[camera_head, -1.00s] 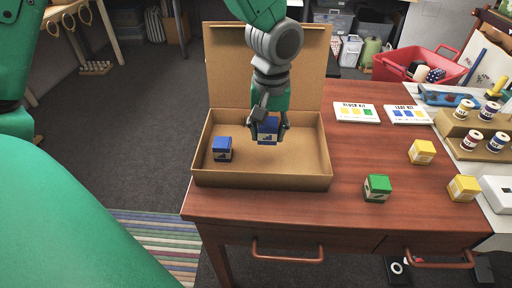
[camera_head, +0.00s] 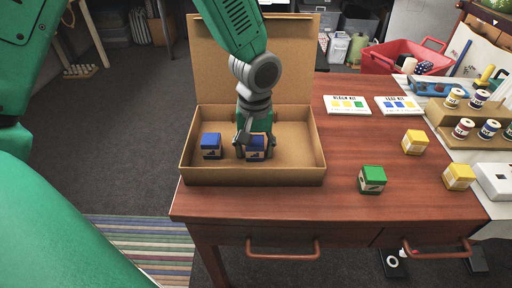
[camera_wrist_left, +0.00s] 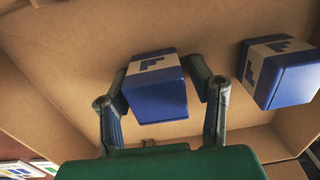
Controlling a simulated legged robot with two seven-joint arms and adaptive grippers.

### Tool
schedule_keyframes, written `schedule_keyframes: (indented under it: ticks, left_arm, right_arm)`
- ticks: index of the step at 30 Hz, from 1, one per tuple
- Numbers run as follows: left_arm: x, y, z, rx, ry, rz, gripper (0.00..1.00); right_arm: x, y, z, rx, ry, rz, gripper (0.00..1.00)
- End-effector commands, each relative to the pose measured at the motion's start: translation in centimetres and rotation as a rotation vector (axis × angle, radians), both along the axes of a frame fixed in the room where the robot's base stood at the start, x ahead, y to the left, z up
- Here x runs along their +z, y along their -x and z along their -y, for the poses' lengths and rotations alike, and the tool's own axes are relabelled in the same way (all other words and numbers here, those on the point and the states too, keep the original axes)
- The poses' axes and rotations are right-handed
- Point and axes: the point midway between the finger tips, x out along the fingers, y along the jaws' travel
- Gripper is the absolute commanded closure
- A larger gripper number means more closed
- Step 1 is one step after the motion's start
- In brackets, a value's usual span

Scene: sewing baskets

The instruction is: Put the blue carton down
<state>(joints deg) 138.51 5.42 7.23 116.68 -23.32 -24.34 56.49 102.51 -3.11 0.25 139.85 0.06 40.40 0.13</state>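The blue carton (camera_head: 255,150) is a small cube, blue with a pale printed band. It stands in the open cardboard box (camera_head: 252,176), at or very near the floor. My left gripper (camera_head: 254,146) reaches down over it. In the left wrist view a finger lies against each side of this carton (camera_wrist_left: 157,95), and the gripper looks shut on it. A second blue carton (camera_head: 211,147) stands to its left in the box, a small gap apart; it also shows at the right in the left wrist view (camera_wrist_left: 283,72). My right gripper is not in view.
The box's raised lid stands behind. Right of the box on the wooden table (camera_head: 310,206) are a green carton (camera_head: 372,180), two yellow cartons (camera_head: 414,142), two printed cards (camera_head: 347,105) and a spool rack (camera_head: 447,118). A red bin (camera_head: 400,62) stands behind.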

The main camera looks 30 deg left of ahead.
Motion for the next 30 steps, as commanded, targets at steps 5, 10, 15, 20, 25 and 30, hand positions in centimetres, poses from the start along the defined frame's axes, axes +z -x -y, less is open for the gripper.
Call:
schedule_keyframes:
  ticks: [5,10,15,20,25,30]
  left_arm:
    - [0.0,0.0,0.0,0.001,-0.001,-0.001,0.43]
    - [0.1,0.0,0.1,0.0,-0.001,0.0,0.43]
    - [1.7,-0.1,0.1,0.001,-0.002,0.002,0.43]
    - [5.2,-0.1,0.1,0.002,-0.001,0.005,0.43]
    - [8.8,-0.2,0.2,0.0,-0.002,0.005,0.43]
    - [11.3,-0.2,0.2,0.0,-0.002,0.002,0.43]
  right_arm:
    - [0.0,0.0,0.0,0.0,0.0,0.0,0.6]
    - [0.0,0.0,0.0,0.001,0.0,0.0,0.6]
    - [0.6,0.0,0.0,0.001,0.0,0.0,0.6]
    - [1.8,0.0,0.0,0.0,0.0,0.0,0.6]
    - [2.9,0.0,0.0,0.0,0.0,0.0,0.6]
    - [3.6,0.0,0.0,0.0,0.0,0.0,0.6]
